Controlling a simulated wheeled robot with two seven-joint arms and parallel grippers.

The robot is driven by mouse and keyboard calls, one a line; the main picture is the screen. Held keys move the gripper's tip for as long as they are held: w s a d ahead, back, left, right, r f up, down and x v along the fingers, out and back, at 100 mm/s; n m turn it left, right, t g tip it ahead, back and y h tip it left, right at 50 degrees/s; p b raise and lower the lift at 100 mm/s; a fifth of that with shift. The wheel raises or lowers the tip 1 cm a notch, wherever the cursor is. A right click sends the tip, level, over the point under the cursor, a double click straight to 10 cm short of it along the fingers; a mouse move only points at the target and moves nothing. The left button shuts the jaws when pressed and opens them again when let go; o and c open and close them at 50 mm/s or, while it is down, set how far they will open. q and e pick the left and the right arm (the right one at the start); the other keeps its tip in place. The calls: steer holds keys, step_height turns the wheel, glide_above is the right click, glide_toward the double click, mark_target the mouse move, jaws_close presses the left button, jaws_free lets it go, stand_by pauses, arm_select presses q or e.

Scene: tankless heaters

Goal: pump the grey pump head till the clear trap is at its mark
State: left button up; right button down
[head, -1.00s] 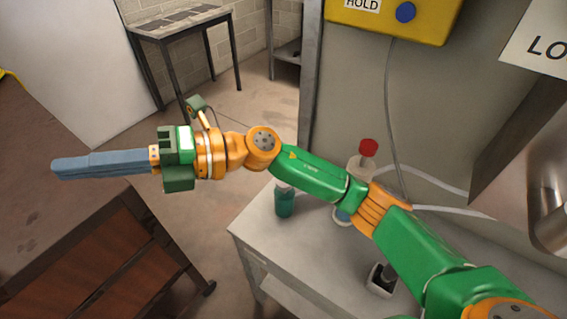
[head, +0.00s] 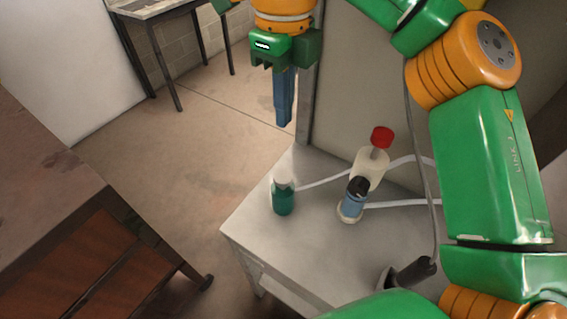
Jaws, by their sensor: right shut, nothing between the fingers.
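My right gripper (head: 284,121) points down with its blue fingers shut and empty, above the far left part of the bench and apart from everything on it. A small blue pump body with a dark grey head (head: 357,187) stands on the bench, to the right of and below the gripper in the picture. A small jar (head: 283,198) with teal content and a pale top, possibly the clear trap, stands on the bench below the gripper. A hose runs from it behind the pump. Its mark cannot be made out. My left gripper is out of view.
A pale bottle with a red cap (head: 370,165) stands just behind the pump. A dark handle on a cable (head: 412,272) rests at the bench's front right. The grey bench (head: 290,250) is clear at front left. A brown cabinet (head: 110,260) stands left.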

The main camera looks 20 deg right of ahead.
steer(key=b, duration=0.2)
glide_above(285, 178)
step_height(285, 178, down, 6)
steer(key=f, duration=0.7)
steer(key=shift+w+f, duration=0.3)
steer(key=shift+f, duration=0.05)
step_height(285, 178, down, 3)
steer(key=shift+s+r+b, duration=0.1)
steer(key=shift+b, duration=1.1)
steer(key=shift+s+r, duration=0.15)
steer(key=shift+r+p, duration=0.3)
steer(key=shift+p, duration=0.15)
steer(key=r+p, duration=0.3)
steer(key=shift+w+r, duration=0.2)
steer(key=shift+r, duration=0.05)
step_height(285, 178, up, 10)
steer(key=shift+p, duration=0.3)
